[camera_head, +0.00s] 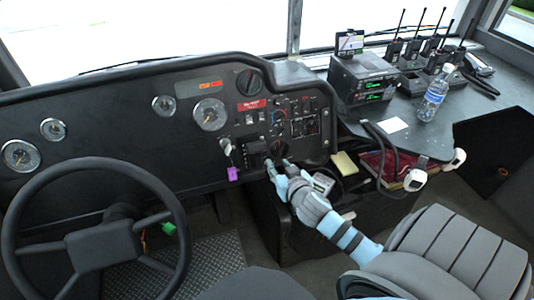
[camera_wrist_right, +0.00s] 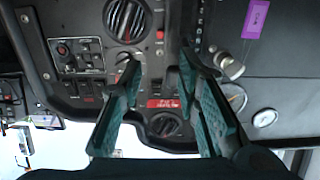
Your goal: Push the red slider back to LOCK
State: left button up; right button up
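My right gripper (camera_head: 278,165) reaches the lower right part of the dashboard in the head view. In the right wrist view its two green-padded fingers (camera_wrist_right: 160,62) stand apart with a clear gap and nothing held between them. A small red piece (camera_wrist_right: 160,35) shows on the black panel beyond the fingertips; I cannot tell whether it is the red slider. No LOCK marking is readable. In the head view the gripper covers part of this panel area. My left gripper is not in view.
A red label (camera_head: 252,104) and a large dark knob (camera_head: 249,82) sit above on the dashboard. A key with a purple tag (camera_head: 233,174) hangs left of the gripper. The steering wheel (camera_head: 100,240) is at left, a grey seat (camera_head: 455,245) at right. A bottle (camera_head: 432,98) stands on the side counter.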

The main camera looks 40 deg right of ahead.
jog(key=b, duration=0.4)
send_near(267, 154)
jog(key=w, duration=0.5)
jog(key=shift+w+d+r, duration=0.25)
jog(key=shift+d, duration=0.05)
jog(key=shift+w+d+f, duration=0.1)
jog(key=shift+w+d, duration=0.05)
jog(key=shift+w, duration=0.35)
jog(key=shift+c, duration=0.6)
grip_shut()
